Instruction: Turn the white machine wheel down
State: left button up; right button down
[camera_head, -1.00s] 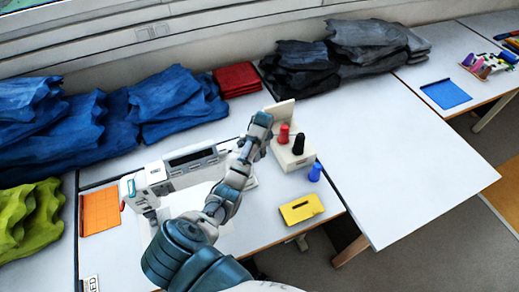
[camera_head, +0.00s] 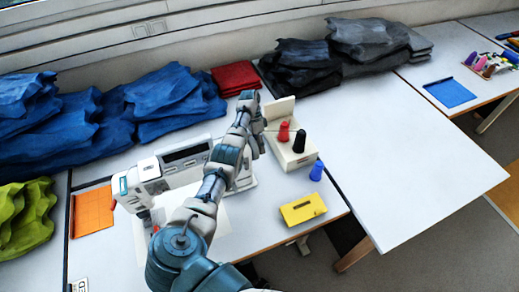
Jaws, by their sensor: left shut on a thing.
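The white sewing machine (camera_head: 140,188) stands on the left table, its right end behind my left arm. The machine's wheel at that end is mostly hidden by my arm, so its turn angle cannot be read. My left gripper (camera_head: 249,106) is at the far end of the arm, above and by the machine's right end. It is shut on the wheel, though its fingertips are not clear to see. My right gripper is not in view.
A white spool stand (camera_head: 291,152) with red and black spools is close right of the gripper. A blue spool (camera_head: 317,170) and yellow box (camera_head: 303,209) stand nearer. Blue cloth (camera_head: 170,100) lies behind the machine. The right table (camera_head: 420,170) is largely clear.

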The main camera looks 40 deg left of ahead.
pick_arm(q)
jog(key=shift+w+a+r, duration=0.1)
jog(key=shift+w+r, duration=0.15)
jog(key=o, duration=1.1)
jog(key=shift+f, duration=0.1)
jog(key=shift+o, duration=0.2)
jog(key=shift+f, duration=0.15)
jog(key=shift+a, duration=0.1)
jog(key=shift+a+r, duration=0.1)
jog(key=shift+r, duration=2.4)
jog(key=shift+w+r, duration=0.1)
jog(key=shift+r, duration=2.3)
